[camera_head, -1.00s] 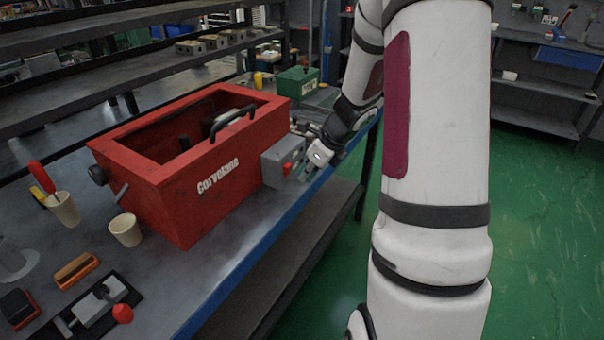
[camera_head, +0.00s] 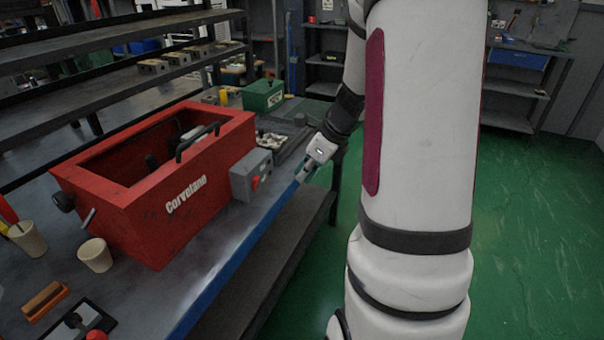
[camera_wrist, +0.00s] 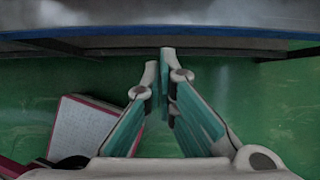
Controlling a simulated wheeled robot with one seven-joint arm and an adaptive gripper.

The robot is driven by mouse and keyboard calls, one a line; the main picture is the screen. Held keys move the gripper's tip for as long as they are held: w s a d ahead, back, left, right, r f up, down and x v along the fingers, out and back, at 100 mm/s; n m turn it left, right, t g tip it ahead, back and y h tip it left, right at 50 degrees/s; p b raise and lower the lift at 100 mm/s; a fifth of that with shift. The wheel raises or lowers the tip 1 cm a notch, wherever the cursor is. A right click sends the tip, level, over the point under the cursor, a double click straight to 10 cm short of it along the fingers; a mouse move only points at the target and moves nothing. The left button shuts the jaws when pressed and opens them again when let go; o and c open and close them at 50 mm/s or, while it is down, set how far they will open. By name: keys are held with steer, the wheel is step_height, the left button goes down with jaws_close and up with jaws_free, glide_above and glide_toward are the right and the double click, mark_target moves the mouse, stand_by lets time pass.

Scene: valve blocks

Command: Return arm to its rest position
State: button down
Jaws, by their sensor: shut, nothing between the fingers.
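My gripper (camera_head: 304,172) is shut and empty at the front edge of the workbench, to the right of the red Corvelano machine (camera_head: 165,185) and its grey control box (camera_head: 250,176) with a red knob. In the wrist view the two teal-lined fingers of my gripper (camera_wrist: 166,62) come together at their tips, close to the bench edge, with green floor behind them. My white arm stands upright on the right side of the head view and hides part of the room.
The workbench (camera_head: 228,235) has a blue front edge. Cups (camera_head: 95,256), an orange-brown block (camera_head: 45,300) and a green box (camera_head: 263,95) stand on it. A dark lower shelf (camera_head: 275,262) runs beneath. Green floor (camera_head: 530,220) is free on the right.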

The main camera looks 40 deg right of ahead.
stand_by(0.3)
steer(key=s+a+r+n+g+p, duration=0.1)
steer(key=s+a+r+n+p, duration=0.15)
steer(key=a+r+n, duration=0.55)
steer(key=s+a+r+n+p, duration=0.1)
steer(key=s+a+r+n, duration=0.2)
steer(key=a+r+n, duration=0.55)
steer(key=s+a+r+n+h+p, duration=0.1)
steer(key=s+a+r+n+p, duration=0.1)
steer(key=s+a+n, duration=0.2)
steer(key=s+a+r+n+h+p, duration=0.1)
steer(key=s+a+n, duration=0.3)
steer(key=s+n, duration=0.7)
steer(key=shift+s+a+r+p, duration=0.25)
steer(key=shift+s+r+p, duration=0.2)
steer(key=shift+r, duration=0.4)
steer(key=shift+n, duration=0.25)
